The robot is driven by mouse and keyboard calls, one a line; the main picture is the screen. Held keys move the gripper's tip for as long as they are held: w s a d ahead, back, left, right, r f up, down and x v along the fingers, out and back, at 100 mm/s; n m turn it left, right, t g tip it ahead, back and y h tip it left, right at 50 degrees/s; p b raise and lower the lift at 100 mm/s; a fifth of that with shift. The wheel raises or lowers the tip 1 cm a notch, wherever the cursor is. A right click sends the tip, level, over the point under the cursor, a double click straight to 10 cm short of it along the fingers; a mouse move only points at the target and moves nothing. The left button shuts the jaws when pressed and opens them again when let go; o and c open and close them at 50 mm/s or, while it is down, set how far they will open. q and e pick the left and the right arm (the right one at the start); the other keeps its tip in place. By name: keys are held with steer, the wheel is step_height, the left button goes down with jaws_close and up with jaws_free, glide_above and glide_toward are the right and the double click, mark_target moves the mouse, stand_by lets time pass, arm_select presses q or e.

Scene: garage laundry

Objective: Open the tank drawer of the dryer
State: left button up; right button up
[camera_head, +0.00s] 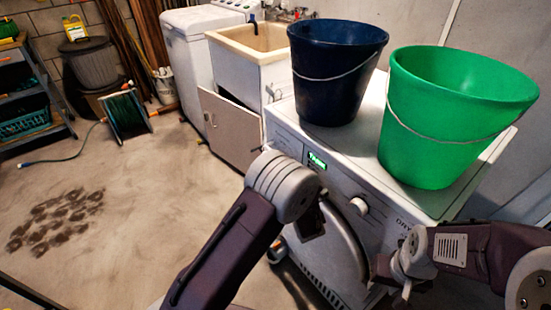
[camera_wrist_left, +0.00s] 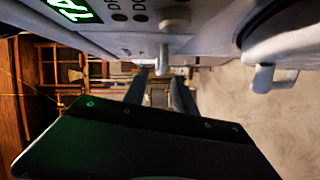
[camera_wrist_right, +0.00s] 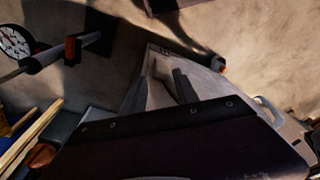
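The dryer (camera_head: 410,207) is white, with a lit green display (camera_head: 317,160), a round dial (camera_head: 358,204) and a dark-rimmed door on its front. The flat panel front left of the display, where the tank drawer (camera_head: 285,140) appears to be, looks flush. My left arm covers part of the front and hides my left gripper's tips in the head view. In the left wrist view my left gripper (camera_wrist_left: 160,92) has its fingers apart, empty, close along the dryer front. My right gripper (camera_head: 392,278) is low before the dryer's right side; its fingers (camera_wrist_right: 162,85) are apart and empty in its wrist view.
A dark blue bucket (camera_head: 332,85) and a green bucket (camera_head: 440,130) stand on the dryer top. A sink cabinet (camera_head: 240,85) with its door (camera_head: 230,125) swung out stands left of the dryer. The floor at left is open, with a dark stain (camera_head: 55,218).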

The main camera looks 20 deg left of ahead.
arm_select(q)
steer(key=b+x, duration=0.1)
steer(key=x, duration=0.4)
steer(key=shift+f, duration=0.15)
steer(key=shift+w+a, duration=0.25)
steer(key=shift+w, duration=0.15)
jaws_close()
stand_by(0.8)
